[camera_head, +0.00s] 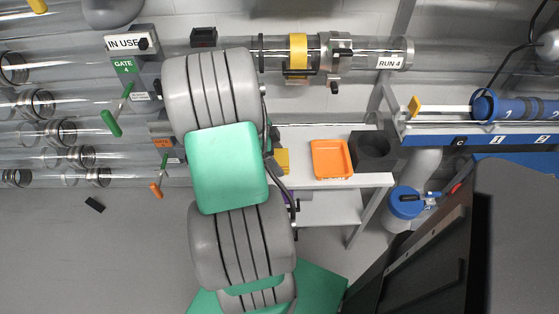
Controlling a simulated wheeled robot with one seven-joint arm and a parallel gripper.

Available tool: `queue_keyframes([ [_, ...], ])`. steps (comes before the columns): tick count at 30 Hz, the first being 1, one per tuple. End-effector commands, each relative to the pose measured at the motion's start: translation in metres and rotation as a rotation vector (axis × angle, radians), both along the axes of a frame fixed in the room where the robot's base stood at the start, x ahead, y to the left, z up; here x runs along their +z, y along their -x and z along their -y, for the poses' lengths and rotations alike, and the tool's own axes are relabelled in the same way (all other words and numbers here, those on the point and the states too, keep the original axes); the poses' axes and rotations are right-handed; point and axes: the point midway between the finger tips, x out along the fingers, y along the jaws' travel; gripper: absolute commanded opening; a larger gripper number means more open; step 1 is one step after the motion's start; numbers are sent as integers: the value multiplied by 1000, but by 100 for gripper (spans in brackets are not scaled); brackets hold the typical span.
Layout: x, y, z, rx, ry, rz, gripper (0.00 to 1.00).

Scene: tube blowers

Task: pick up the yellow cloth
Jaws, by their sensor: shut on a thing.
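A small yellow thing (282,161) shows just right of my arm, at the left part of the white bench. It may be the yellow cloth, but it is small and partly covered by my arm, so I cannot tell its shape. My grey and green arm fills the middle of the view and hides the left end of the bench. I cannot make out my gripper; it appears to be hidden behind the arm, so its hold on anything does not show.
An orange tray (331,174) and a dark grey open box (373,153) stand on the white bench (360,181). Clear tubes run across the wall above, one with a yellow collar (298,55). A blue-edged shelf (430,140) holds a blue cylinder (515,107) at right.

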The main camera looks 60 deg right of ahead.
Motion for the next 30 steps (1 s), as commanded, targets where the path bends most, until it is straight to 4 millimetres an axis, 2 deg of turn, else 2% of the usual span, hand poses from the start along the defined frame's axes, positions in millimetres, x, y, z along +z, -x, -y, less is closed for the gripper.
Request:
queue_keyframes([
  [3,0,0,0,0,0,0,38],
  [11,2,0,0,0,1,0,37],
  [14,9,0,0,0,2,1,37],
  [19,36,-1,0,0,4,3,37],
  [26,99,24,-48,3,5,6,37],
  [30,113,44,-85,3,4,4,37],
])
